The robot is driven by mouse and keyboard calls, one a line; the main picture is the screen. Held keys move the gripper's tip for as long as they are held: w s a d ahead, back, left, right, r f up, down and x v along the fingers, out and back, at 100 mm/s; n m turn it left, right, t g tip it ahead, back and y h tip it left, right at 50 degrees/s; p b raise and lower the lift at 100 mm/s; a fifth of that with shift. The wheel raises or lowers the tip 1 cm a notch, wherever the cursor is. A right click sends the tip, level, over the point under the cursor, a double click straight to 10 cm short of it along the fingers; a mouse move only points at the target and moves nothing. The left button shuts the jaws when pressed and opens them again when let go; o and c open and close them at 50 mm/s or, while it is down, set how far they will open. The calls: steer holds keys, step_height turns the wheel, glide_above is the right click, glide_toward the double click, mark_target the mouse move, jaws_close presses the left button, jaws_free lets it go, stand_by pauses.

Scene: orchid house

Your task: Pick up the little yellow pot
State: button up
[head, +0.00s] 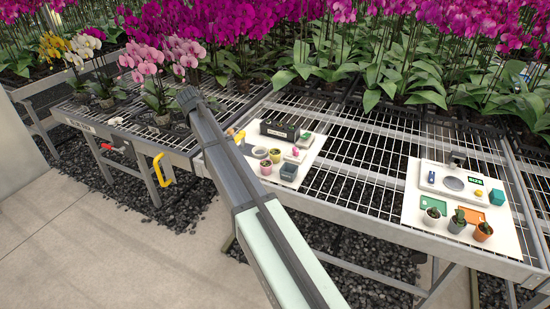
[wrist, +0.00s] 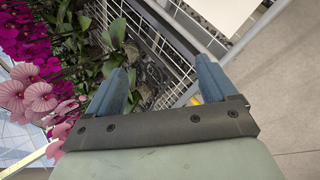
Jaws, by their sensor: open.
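A little yellow pot (head: 275,157) stands among other small pots on a white board (head: 302,162) on the wire bench in the head view. My arm crosses the head view, and its dark far end is over the bench to the upper left of that board, well apart from the pot. In the wrist view my gripper (wrist: 163,68) is open, with two blue fingers spread and nothing between them. The yellow pot does not show clearly in the wrist view.
A pink pot (head: 265,168), another small pot (head: 288,172) and a dark crate (head: 279,130) share the board. A second board (head: 410,213) at right holds a scale (head: 430,176) and several potted plants. Pink orchids (head: 150,62) stand near my arm's end. Bare wire mesh (head: 360,165) lies between the boards.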

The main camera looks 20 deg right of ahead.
steer(key=w+d+r, duration=0.1)
steer(key=d, duration=0.2)
steer(key=n+g+y, duration=0.2)
steer(key=g+y, duration=0.1)
steer(key=g, duration=0.6)
glide_toward(275, 153)
step_height(275, 153, down, 10)
steer(key=shift+s, duration=0.15)
steer(key=c, duration=1.1)
steer(key=shift+r, duration=0.15)
steer(key=shift+c, duration=0.2)
